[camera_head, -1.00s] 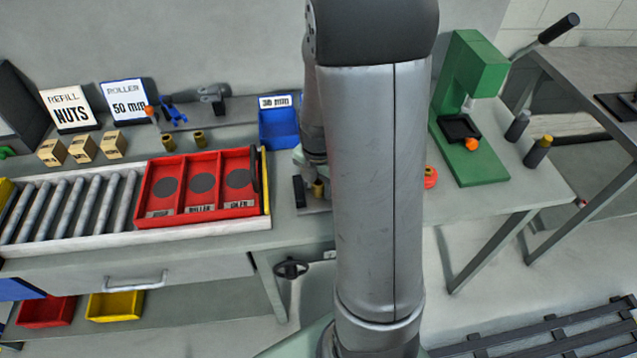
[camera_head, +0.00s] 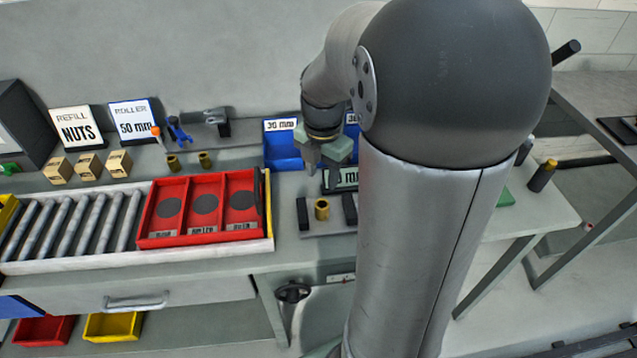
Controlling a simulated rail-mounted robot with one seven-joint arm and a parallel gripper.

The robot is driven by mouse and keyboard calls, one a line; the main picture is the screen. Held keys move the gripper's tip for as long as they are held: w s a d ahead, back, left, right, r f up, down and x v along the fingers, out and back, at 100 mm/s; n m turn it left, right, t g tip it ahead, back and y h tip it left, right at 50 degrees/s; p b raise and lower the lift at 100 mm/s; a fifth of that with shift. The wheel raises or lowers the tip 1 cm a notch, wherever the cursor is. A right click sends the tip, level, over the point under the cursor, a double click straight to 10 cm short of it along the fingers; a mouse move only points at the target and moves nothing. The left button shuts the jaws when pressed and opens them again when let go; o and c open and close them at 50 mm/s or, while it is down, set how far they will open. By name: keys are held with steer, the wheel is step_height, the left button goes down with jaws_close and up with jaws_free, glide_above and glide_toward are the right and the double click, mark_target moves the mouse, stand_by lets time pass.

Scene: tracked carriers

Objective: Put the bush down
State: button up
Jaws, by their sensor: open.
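A brass bush (camera_head: 321,209) stands upright on a grey plate on the bench, between two black blocks (camera_head: 303,214). My gripper (camera_head: 322,176) is above the bush, pointing down. Its jaws are open and empty, with a visible gap between the fingertips and the bush. Two more brass bushes stand on the back of the bench: one on the left (camera_head: 173,163) and one on the right (camera_head: 205,160).
A red three-compartment tray (camera_head: 147,215) sits at the end of the roller conveyor (camera_head: 70,225), left of the plate. Blue bins (camera_head: 284,150) stand behind my gripper. My arm hides the bench to the right and most of the green press.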

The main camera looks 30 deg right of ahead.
steer(key=s+a+m, duration=1.1)
steer(key=s+m, duration=0.3)
steer(key=m, duration=0.8)
steer(key=shift+a+m+t, duration=0.3)
steer(key=shift+s+d, duration=0.1)
